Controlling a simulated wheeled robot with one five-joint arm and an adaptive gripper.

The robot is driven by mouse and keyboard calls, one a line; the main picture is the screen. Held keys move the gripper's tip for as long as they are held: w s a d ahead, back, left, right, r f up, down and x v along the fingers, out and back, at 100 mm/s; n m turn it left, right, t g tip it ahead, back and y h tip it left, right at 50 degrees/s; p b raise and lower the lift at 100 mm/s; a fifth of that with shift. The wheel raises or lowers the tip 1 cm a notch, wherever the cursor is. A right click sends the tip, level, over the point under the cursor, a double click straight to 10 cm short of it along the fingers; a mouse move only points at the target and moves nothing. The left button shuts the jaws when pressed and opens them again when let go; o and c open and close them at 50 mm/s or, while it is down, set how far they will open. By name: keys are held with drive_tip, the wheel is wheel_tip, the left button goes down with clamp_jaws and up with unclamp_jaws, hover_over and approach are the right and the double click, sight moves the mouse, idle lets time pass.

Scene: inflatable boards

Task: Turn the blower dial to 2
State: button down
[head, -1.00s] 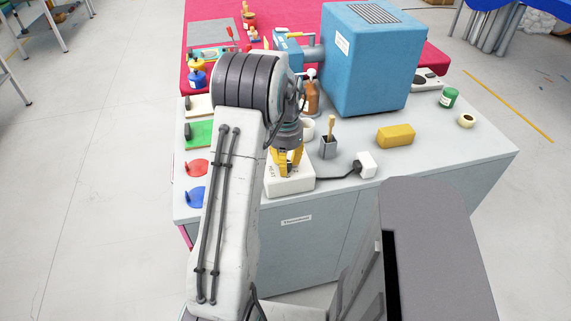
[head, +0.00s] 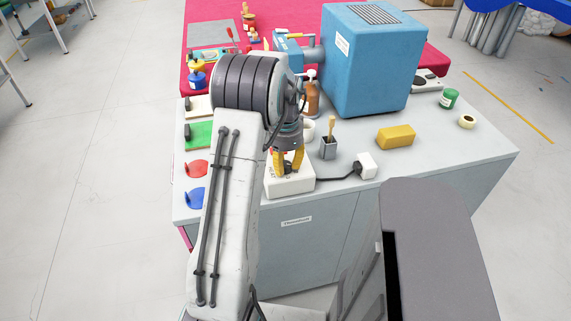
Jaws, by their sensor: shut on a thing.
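A small white box (head: 293,187) marked with lettering sits near the front edge of the grey bench, below my gripper. My gripper (head: 287,170), with yellow fingers, points down onto the top of this box. The fingers are shut on a small dial that they mostly hide. I cannot read which number the dial points to. A dark cable runs from the right side of the box to a white plug block (head: 366,166).
The grey bench (head: 440,150) holds a large blue machine (head: 370,65), a yellow sponge-like block (head: 395,136), a brush in a grey holder (head: 328,146), a brown bottle (head: 312,97) and a green jar (head: 449,98). Red and blue discs lie at left.

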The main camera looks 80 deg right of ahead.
sight(286, 164)
drive_tip(key=shift+a+f, duration=0.1)
drive_tip(key=shift+f, duration=0.05)
drive_tip(key=c, duration=0.8)
unclamp_jaws()
drive_tip(key=shift+c, duration=0.2)
wheel_tip(286, 164, up, 12)
idle(0.6)
